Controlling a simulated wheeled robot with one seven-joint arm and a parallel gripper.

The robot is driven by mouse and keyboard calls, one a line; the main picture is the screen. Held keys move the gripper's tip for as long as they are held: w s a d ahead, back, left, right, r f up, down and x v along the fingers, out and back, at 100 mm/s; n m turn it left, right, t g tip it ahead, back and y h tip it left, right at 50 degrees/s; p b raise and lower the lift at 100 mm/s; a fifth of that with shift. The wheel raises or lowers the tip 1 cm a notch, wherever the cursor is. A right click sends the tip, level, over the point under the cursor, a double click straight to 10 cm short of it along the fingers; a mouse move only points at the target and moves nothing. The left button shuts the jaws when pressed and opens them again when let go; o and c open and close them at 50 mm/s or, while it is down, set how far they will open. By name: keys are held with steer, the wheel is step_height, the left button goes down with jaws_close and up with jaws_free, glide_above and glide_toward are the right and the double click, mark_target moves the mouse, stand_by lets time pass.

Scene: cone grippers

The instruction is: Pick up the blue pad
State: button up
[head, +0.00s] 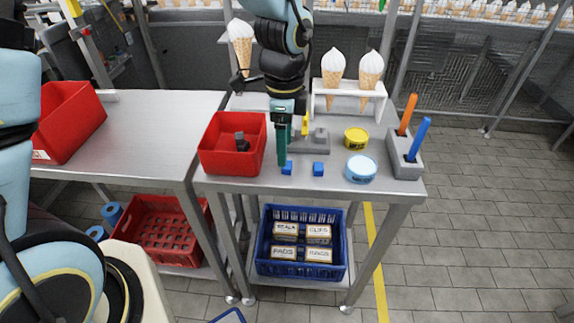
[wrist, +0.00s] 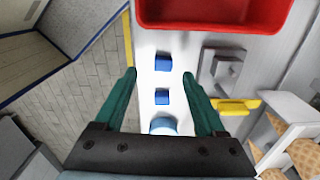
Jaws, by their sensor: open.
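Two small blue pads lie on the metal table near its front edge. The left pad (head: 287,169) is the upper pad (wrist: 163,61) in the wrist view, nearer the red bin. The right pad (head: 318,169) is the lower pad (wrist: 162,97) in the wrist view. My gripper (head: 283,160) points down over the front of the table, and its green finger partly covers the left pad in the head view. In the wrist view my gripper (wrist: 161,74) is open, with both pads showing between or just beyond its fingers and nothing held.
A red bin (head: 215,160) stands left of the pads. A grey fixture (head: 317,143) is behind them. A light blue tin (head: 361,171), a yellow tin (head: 356,138) and a grey holder (head: 397,157) with two coloured sticks are at right. A white cone stand (head: 348,91) is behind.

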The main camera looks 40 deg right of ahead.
mark_target(287, 167)
steer(key=shift+w+d+f+p, duration=0.1)
steer(key=shift+f+p, duration=0.2)
steer(key=shift+f, duration=0.55)
steer(key=shift+s+d+f+p, duration=0.15)
steer(key=shift+f+p, duration=0.2)
steer(key=shift+f, duration=0.55)
steer(key=shift+w+d+f+p, duration=0.15)
steer(key=shift+f+p, duration=0.15)
steer(key=shift+f, duration=0.55)
jaws_close()
